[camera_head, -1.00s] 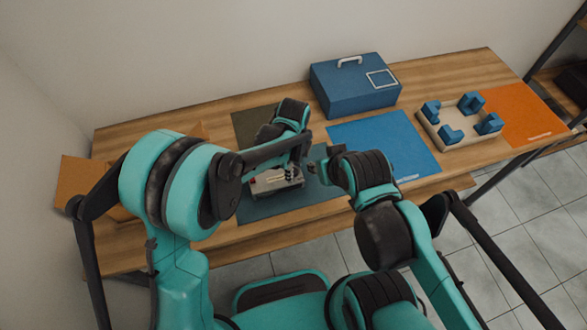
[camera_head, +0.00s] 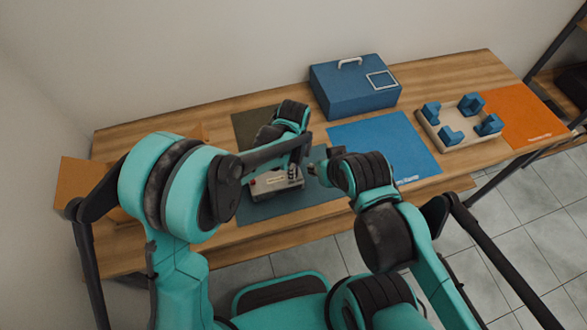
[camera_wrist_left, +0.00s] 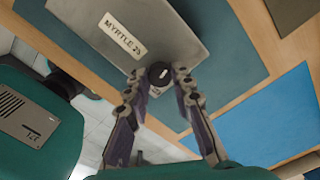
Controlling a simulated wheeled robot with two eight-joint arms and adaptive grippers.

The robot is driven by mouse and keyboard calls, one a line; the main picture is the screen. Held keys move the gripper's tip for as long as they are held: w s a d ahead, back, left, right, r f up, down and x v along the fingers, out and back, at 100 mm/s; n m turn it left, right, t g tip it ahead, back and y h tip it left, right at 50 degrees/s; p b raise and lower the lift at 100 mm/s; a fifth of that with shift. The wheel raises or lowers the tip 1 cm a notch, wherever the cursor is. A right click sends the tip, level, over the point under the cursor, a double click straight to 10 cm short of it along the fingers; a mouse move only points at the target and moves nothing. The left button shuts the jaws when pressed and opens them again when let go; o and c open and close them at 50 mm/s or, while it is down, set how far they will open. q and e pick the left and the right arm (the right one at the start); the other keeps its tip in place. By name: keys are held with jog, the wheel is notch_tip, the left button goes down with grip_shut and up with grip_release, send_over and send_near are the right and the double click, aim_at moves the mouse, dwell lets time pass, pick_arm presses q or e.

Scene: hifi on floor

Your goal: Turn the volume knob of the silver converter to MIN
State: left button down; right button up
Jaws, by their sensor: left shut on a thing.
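The silver converter (camera_head: 277,181) lies on the dark teal mat, partly hidden by my left arm. In the left wrist view its grey case (camera_wrist_left: 125,30) carries a label reading "MYRTLE 25". A round black knob (camera_wrist_left: 159,74) with a white mark sits at the case's edge. My left gripper (camera_wrist_left: 158,76) has its fingertips on either side of this knob and is shut on it; the left gripper also shows over the converter in the head view (camera_head: 293,170). My right gripper (camera_head: 317,168) is close to the converter's right side; its jaw opening is unclear. No MIN marking is readable.
The dark teal mat (camera_head: 318,195) lies on the wooden table. A blue case (camera_head: 352,92) stands at the back. A blue mat (camera_head: 388,140), a tray with blue blocks (camera_head: 450,138) and an orange mat (camera_head: 515,112) lie right. Cardboard boxes (camera_head: 78,175) stand left.

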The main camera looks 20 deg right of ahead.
pick_arm(q)
jog(key=n, duration=0.5)
jog(key=shift+b, duration=0.35)
jog(key=n, duration=0.5)
jog(key=shift+n+b, duration=0.3)
jog(key=n, duration=1.1)
jog(key=shift+b, duration=0.3)
jog(key=c, duration=1.3)
grip_release()
jog(key=shift+r, duration=0.1)
notch_tip(320, 180, up, 12)
